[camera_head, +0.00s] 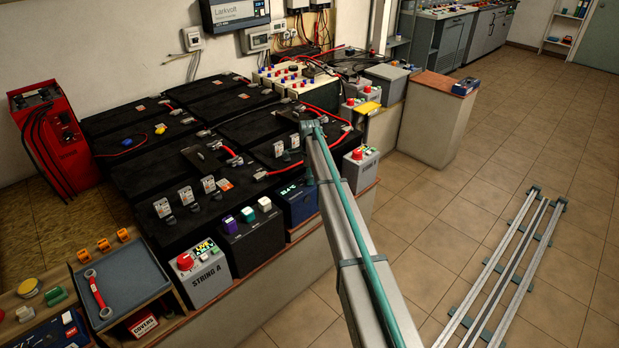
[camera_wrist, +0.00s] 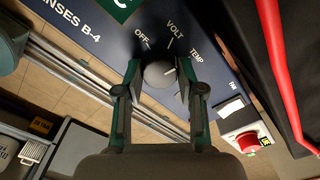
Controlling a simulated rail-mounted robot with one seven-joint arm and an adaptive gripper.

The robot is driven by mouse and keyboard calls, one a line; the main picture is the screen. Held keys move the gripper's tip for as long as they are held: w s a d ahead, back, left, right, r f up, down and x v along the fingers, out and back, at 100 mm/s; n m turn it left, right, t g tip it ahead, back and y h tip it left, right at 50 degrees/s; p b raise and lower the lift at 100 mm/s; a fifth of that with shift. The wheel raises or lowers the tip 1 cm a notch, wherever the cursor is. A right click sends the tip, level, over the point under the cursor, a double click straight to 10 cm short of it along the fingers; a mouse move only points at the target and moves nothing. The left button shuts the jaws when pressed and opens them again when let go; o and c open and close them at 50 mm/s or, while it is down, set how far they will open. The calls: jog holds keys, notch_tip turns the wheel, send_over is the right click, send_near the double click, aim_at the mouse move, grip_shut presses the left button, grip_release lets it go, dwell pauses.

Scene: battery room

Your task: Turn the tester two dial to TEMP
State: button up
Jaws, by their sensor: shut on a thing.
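In the wrist view, the dial (camera_wrist: 158,77) is a round dark grey knob on a dark blue panel (camera_wrist: 105,33) marked OFF, VOLT and TEMP. My gripper (camera_wrist: 158,72) has its two fingers on either side of the knob and is shut on it. In the head view, a dark blue box with a green display (camera_head: 297,203) stands at the bench front, beside my arm. The dial and fingers are hidden there.
In the wrist view, a red button (camera_wrist: 247,141) on a grey box and a thick red cable (camera_wrist: 278,70) lie to the right. In the head view, black batteries (camera_head: 150,175) and a grey STRING A box (camera_head: 203,275) crowd the bench. The tiled floor (camera_head: 480,215) has rails at right.

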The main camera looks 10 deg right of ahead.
jog(key=shift+m, duration=1.3)
jog(key=o, duration=1.1)
jog(key=shift+r, duration=0.1)
notch_tip(320, 180, up, 12)
jog(key=shift+f, duration=0.1)
